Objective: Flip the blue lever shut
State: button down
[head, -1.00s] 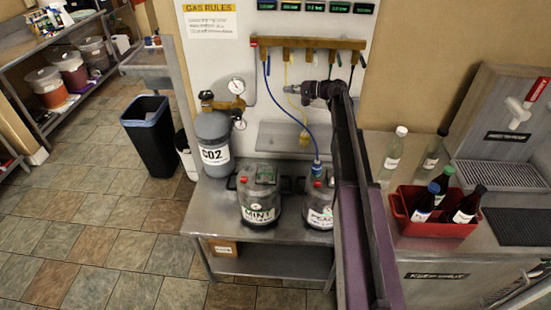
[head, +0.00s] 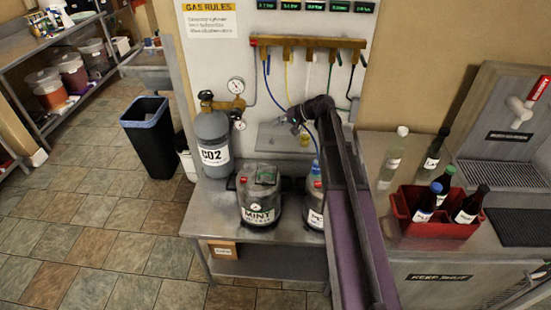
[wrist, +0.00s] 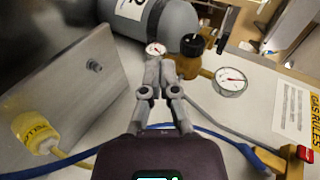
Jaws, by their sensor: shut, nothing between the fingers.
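The brass manifold (head: 310,42) is on the wall panel in the head view. Its leftmost outlet shows a small blue part (head: 267,64), where the blue hose (head: 278,98) starts; at this size I cannot tell lever from hose or read the lever's angle. My gripper (head: 291,116) is shut and empty, below and a little right of this outlet, in front of the panel. In the wrist view my gripper (wrist: 154,70) points toward the gauges. The blue hose (wrist: 205,133) passes behind it, and the manifold's red-ended corner (wrist: 300,156) is at lower right.
The CO2 cylinder (head: 212,140) with its brass regulator (head: 232,104) stands left of my gripper. The MINT keg (head: 259,193) and a second keg, partly behind my arm, stand on the steel table (head: 207,215). A red bottle crate (head: 437,226) is at right.

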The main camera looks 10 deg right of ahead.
jog(key=s+a+f+g+h, duration=0.1)
jog(key=s+f, duration=0.2)
jog(key=s, duration=0.2)
jog(key=s+a+f+n+g+h+b, duration=0.1)
jog(key=s+f+h, duration=0.1)
jog(key=s, duration=0.3)
jog(key=shift+s+a+f+n+g+h, duration=0.3)
jog(key=shift+s+f, duration=0.1)
jog(key=shift+f, duration=0.4)
jog(key=s+d+f+n+g+h, duration=0.1)
jog(key=s+f+h, duration=0.1)
jog(key=s, duration=0.7)
jog(key=s+d+f+g+h, duration=0.1)
jog(key=s+h, duration=0.4)
jog(key=s, duration=0.4)
jog(key=shift+d+f+n, duration=0.25)
jog(key=shift+f+n, duration=0.1)
jog(key=shift+n, duration=0.05)
jog(key=shift+s, duration=0.1)
